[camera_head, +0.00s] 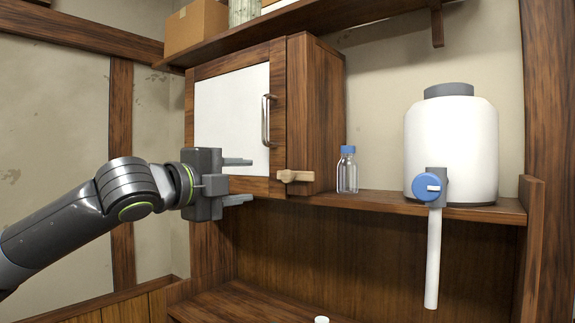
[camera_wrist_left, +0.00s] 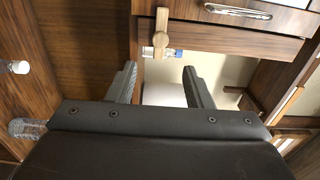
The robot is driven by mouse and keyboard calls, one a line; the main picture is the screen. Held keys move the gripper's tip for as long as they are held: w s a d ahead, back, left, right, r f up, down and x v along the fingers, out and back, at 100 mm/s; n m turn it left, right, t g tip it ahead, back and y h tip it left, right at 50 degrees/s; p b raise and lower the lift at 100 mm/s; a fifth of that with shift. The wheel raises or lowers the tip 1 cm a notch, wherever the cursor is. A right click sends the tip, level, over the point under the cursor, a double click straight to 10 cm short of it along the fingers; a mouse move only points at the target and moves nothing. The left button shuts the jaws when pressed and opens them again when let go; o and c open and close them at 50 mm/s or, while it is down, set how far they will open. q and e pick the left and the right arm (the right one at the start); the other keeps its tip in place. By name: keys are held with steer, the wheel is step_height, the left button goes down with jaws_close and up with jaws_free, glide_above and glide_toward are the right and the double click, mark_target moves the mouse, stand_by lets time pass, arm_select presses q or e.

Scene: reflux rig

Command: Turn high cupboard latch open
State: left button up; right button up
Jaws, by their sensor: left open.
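The latch (camera_head: 296,176) is a pale wooden piece at the lower right of the cupboard door (camera_head: 232,108), lying about horizontal in the head view. The cupboard door has a white panel and a metal handle (camera_head: 266,120), and it looks closed. My left gripper (camera_head: 250,180) is left of the latch, with its open fingers pointing towards it and nothing between them. In the left wrist view the latch (camera_wrist_left: 160,40) shows beyond the gap between the fingertips (camera_wrist_left: 160,70), apart from both. My right gripper is in neither view.
A clear bottle with a blue cap (camera_head: 347,170) stands on the shelf (camera_head: 400,206) right of the cupboard. Further right is a white tank (camera_head: 455,140) with a blue tap (camera_head: 427,186) and a hanging tube. A cardboard box (camera_head: 196,26) sits on the top shelf.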

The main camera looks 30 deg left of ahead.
mark_target(285, 177)
arm_select(q)
steer(key=w+p, duration=0.3)
steer(key=w, duration=0.1)
steer(key=w+p, duration=0.3)
steer(key=w, duration=0.1)
steer(key=w+d+p, duration=0.1)
steer(key=w+p, duration=0.2)
steer(key=w, duration=0.1)
steer(key=shift+w+r, duration=0.1)
steer(key=shift+r, duration=0.05)
steer(key=shift+w+d+p, duration=0.1)
steer(key=shift+w+p, duration=0.25)
steer(key=shift+w, duration=0.35)
steer(key=shift+c, duration=0.5)
steer(key=shift+f, duration=0.2)
steer(key=c, duration=0.8)
steer(key=shift+c, duration=0.2)
